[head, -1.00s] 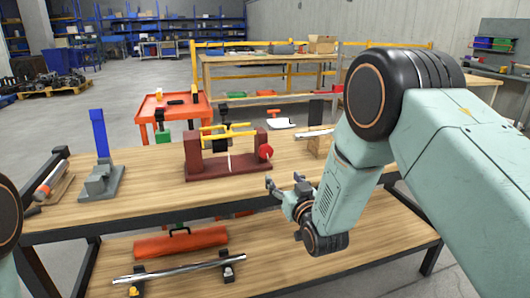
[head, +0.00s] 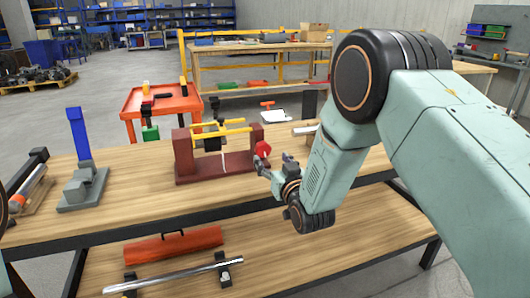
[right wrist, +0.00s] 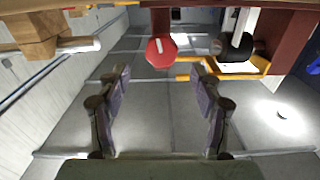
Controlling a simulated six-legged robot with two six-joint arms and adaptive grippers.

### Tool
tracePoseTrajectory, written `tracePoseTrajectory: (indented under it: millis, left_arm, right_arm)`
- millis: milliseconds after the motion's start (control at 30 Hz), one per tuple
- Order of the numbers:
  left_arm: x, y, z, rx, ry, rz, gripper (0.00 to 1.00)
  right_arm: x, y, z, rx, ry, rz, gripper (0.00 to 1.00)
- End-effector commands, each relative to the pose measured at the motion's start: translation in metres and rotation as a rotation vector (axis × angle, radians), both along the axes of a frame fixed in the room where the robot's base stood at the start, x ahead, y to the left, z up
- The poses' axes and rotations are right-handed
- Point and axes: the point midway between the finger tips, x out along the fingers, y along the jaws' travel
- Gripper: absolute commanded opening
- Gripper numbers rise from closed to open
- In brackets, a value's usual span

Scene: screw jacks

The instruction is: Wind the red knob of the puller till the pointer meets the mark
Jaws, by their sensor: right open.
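The puller (head: 187,158) is a dark red frame with two end posts and yellow bars, standing on the bench top. Its red knob (head: 263,149) is on the right post. A thin white upright strip shows near the frame's middle; I cannot tell whether it is the pointer or the mark. My right gripper (head: 272,167) is open just in front of the knob. In the right wrist view the red knob (right wrist: 161,52) with a white stripe lies centred beyond the two spread fingers (right wrist: 160,75), apart from them. My left gripper is out of view.
A grey block with a blue upright (head: 78,135) stands left on the wooden bench (head: 130,190). A wooden block with a light rod (right wrist: 35,35) is close to the right gripper. The lower shelf holds a red cylinder (head: 172,244) and a metal bar (head: 175,277).

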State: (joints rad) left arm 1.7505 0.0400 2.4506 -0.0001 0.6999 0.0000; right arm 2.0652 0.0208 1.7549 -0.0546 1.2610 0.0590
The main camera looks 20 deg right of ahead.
Motion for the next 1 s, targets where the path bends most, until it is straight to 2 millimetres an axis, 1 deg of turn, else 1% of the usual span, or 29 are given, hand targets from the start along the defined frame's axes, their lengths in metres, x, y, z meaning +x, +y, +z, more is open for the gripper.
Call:
tracePoseTrajectory:
  millis: [33, 200, 400, 600, 800, 867, 1000]
  left_arm:
    - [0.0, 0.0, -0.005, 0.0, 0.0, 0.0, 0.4]
    - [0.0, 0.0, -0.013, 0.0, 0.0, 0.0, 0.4]
    - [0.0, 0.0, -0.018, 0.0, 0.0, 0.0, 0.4]
    - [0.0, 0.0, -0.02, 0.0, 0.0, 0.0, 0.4]
    - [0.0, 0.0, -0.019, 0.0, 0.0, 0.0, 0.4]
    - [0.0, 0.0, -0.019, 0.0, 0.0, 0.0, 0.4]
    - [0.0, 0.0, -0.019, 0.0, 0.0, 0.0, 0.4]
  right_arm:
    - [0.008, 0.001, -0.002, 0.0, -0.003, 0.001, 0.65]
    - [0.032, 0.001, -0.002, 0.0, -0.003, 0.001, 0.65]
    - [0.052, 0.002, -0.002, 0.0, 0.0, 0.0, 0.65]
    - [0.06, 0.002, -0.001, 0.0, 0.001, 0.0, 0.65]
    - [0.062, 0.002, 0.0, 0.0, 0.001, 0.0, 0.65]
    - [0.062, 0.002, 0.0, 0.0, 0.0, 0.0, 0.61]
    - [0.062, 0.002, 0.0, 0.0, 0.001, 0.0, 0.49]
